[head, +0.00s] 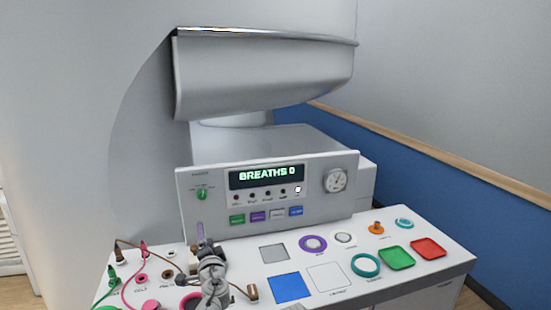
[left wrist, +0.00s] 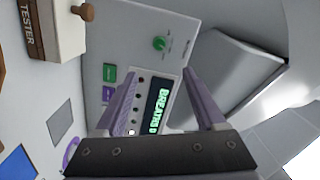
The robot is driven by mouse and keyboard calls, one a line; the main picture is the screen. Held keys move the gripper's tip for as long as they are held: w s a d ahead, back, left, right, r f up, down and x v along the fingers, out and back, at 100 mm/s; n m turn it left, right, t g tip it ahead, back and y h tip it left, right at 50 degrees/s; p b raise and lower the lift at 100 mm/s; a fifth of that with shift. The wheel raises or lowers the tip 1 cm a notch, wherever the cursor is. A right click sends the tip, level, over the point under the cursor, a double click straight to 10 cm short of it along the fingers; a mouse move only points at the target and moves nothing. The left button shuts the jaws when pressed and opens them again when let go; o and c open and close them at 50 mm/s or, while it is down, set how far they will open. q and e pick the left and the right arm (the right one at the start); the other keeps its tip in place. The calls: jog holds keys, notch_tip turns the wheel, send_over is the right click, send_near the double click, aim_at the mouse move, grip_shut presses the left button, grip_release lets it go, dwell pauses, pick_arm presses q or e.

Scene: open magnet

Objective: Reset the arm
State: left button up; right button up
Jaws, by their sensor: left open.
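My left arm comes in at the lower left of the head view. Its left gripper (head: 201,234) is in front of the left part of the upright control panel (head: 215,190). In the left wrist view the two purple fingers (left wrist: 163,92) are spread apart with nothing held between them. The panel with its lit display (left wrist: 157,105) and a green knob (left wrist: 160,43) lies beyond the fingers. I cannot tell the exact gap to the panel. My right gripper is not in view.
The white bench (head: 445,268) carries coloured squares, rings and an orange peg (head: 376,228). Green and pink cables (head: 124,285) lie left of my arm. A box marked TESTER (left wrist: 52,30) with a brown peg shows in the left wrist view. The magnet housing (head: 265,75) overhangs behind.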

pick_arm(q)
jog(key=s+f+n+g, duration=0.2)
jog(key=s+f+g, duration=0.1)
jog(key=s+f, duration=0.1)
jog(key=s+d+f+n+g+p, duration=0.1)
jog(key=s+f+n+g, duration=0.2)
jog(key=s+f, duration=0.1)
jog(key=s+d+f+n+g, duration=0.1)
jog(key=s+f+n+g, duration=0.1)
jog(key=f, duration=0.3)
jog(key=shift+s+d+g+y+p, duration=0.2)
jog(key=shift+s+g+y+p, duration=0.15)
jog(key=shift+s+g, duration=0.5)
jog(key=s+d+f+g+h, duration=0.2)
jog(key=s+d+f+g, duration=0.1)
jog(key=s+d, duration=0.3)
jog(key=s+d+f+g+h, duration=0.3)
jog(key=s+d, duration=0.3)
jog(key=s, duration=0.4)
jog(key=shift+s+f+g+p, duration=0.2)
jog(key=shift+f+g+p, duration=0.2)
jog(key=shift+g, duration=0.45)
